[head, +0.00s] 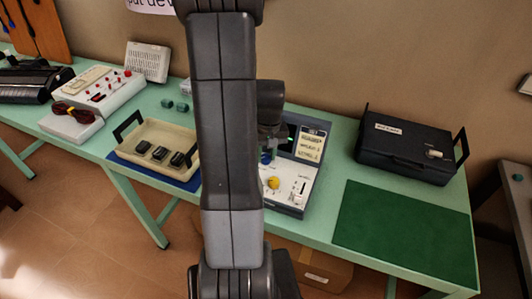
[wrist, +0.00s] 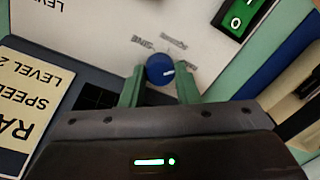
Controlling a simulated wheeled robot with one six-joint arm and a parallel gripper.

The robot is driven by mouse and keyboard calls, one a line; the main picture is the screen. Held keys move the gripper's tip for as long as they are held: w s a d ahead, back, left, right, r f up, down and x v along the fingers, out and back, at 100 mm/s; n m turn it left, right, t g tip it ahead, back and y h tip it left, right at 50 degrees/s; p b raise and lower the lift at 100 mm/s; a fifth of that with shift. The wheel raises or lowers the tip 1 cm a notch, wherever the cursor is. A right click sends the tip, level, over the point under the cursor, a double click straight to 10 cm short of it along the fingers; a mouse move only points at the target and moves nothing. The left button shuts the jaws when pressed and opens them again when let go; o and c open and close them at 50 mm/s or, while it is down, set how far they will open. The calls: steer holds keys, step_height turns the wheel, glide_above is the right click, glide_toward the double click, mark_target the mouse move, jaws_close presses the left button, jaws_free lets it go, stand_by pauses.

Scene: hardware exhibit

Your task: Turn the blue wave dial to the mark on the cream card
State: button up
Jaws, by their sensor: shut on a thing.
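The blue wave dial (wrist: 159,65) sits on the white panel (wrist: 95,35) in the wrist view, its white pointer line towards the right. My gripper (wrist: 160,73) is shut on it, with one green finger on each side. Small wave labels stand around the dial; one reads SINE, the others are blurred. The cream card (wrist: 22,112) is at the left, upside down and cut off; its lines begin "RA", "SPEED" and "LEVEL 2". In the head view the card (head: 311,145) stands at the unit's back right. My arm hides the unit's left part there.
The unit also has a yellow knob (head: 273,183), a slider (head: 300,190) and a lit green switch (wrist: 237,14). A cream tray (head: 142,134) with black blocks stands left. A black case (head: 405,146) and a bare green mat (head: 405,232) lie right.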

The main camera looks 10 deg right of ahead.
mark_target(268, 156)
steer(key=o, duration=0.7)
step_height(268, 156, up, 14)
steer(key=shift+d, duration=0.4)
steer(key=shift+f, duration=0.1)
steer(key=f, duration=1.3)
steer(key=shift+a+f, duration=0.4)
